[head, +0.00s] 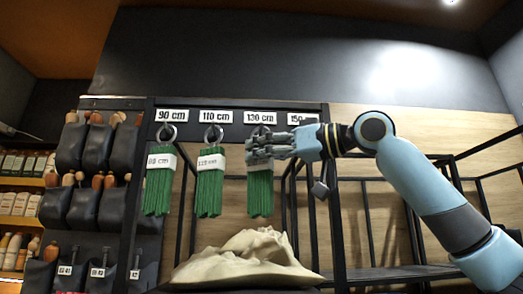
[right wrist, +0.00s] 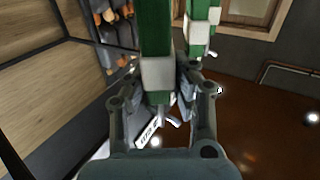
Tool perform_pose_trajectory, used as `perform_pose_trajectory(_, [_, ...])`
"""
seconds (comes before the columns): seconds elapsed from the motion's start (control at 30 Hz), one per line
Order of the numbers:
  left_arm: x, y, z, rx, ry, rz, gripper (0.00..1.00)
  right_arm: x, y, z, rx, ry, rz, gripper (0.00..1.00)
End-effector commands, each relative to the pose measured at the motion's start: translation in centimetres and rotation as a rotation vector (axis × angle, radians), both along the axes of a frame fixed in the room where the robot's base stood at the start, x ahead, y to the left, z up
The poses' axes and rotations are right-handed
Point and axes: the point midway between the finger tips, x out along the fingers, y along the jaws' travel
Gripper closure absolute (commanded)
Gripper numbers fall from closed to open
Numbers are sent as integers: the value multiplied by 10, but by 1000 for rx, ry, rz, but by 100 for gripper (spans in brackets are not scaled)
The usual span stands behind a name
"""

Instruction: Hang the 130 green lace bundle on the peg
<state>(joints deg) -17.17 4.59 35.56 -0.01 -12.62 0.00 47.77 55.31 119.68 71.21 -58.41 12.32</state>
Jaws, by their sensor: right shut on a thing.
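The green lace bundle (head: 260,196) hangs upright below the "130 cm" label (head: 260,118). My right gripper (head: 262,150) is shut on it near its top, at the white band, and covers that part in the head view. In the right wrist view the green bundle (right wrist: 155,30) with its white band (right wrist: 156,72) lies between the two fingers (right wrist: 163,95). The peg under the label is mostly hidden by my gripper, and I cannot tell whether the loop is around it. My left gripper is not in view.
Two green bundles hang to the left, under "90 cm" (head: 158,192) and "110 cm" (head: 209,193). A "150" label (head: 303,118) is at right. A pale crumpled cloth-like heap (head: 245,262) lies below. Dark pouches with wooden-handled tools (head: 90,210) hang at far left.

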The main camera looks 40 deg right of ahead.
Motion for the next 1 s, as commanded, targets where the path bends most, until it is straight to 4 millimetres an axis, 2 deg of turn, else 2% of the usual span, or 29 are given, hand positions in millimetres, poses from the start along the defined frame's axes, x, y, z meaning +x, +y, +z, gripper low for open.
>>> perform_pose_trajectory(0.47, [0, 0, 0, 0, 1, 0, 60, 0, 0, 0, 0, 0, 0, 100])
perform_pose_trajectory(0.5, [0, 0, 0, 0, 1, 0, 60, 0, 0, 0, 0, 0, 0, 73])
perform_pose_trajectory(0.7, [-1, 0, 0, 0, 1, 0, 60, 0, 0, 0, 0, 0, 0, 49])
perform_pose_trajectory(1.0, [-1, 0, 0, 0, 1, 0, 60, 0, 0, 0, 0, 0, 0, 49])
